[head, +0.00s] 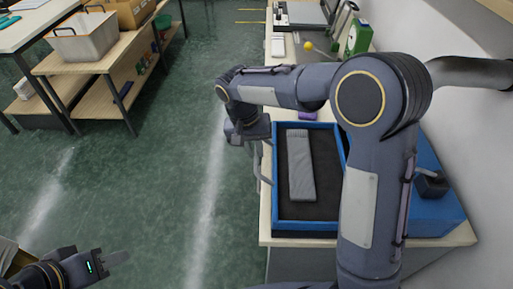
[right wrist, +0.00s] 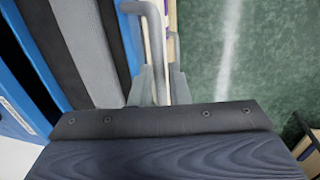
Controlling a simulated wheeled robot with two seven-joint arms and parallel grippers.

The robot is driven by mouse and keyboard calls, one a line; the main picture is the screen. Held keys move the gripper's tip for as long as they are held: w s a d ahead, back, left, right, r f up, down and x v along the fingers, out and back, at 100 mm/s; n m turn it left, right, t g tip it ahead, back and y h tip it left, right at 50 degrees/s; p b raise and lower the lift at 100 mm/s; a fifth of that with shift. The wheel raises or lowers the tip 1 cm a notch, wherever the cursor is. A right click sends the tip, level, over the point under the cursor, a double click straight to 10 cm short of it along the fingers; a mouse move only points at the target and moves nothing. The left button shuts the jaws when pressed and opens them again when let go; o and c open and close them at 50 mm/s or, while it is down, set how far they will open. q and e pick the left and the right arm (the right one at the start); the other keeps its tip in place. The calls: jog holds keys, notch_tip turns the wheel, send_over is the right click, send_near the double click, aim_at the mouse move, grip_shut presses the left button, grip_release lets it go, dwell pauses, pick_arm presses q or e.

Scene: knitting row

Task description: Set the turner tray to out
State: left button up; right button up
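The blue tray (head: 308,226) has a dark inside and lies on the pale bench, left of a blue housing (head: 440,215). A grey knitted strip (head: 301,165) lies in it; the strip also shows in the right wrist view (right wrist: 88,50). A grey bar handle (right wrist: 157,40) stands at the tray's left side. My right gripper (right wrist: 166,80) has its two fingers close around this handle and looks shut on it. In the head view my right arm hides part of the tray and housing. My left gripper (head: 115,260) is low at the far left, away from the tray; its finger gap is unclear.
Open green floor (head: 150,200) lies left of the bench. A shelf table with a grey bin (head: 85,40) stands at the upper left. A green device (head: 357,38) and a yellow ball (head: 308,46) are at the bench's far end. A wall borders the right.

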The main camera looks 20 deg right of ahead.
jog(key=o, duration=0.4)
jog(key=shift+w+a, duration=0.1)
jog(key=shift+a, duration=0.2)
jog(key=shift+d, duration=0.1)
jog(key=r, duration=0.2)
jog(key=a+r, duration=0.1)
jog(key=r, duration=0.4)
jog(key=shift+w+a+r, duration=0.15)
jog(key=shift+a+r, duration=0.05)
jog(key=shift+r, duration=0.15)
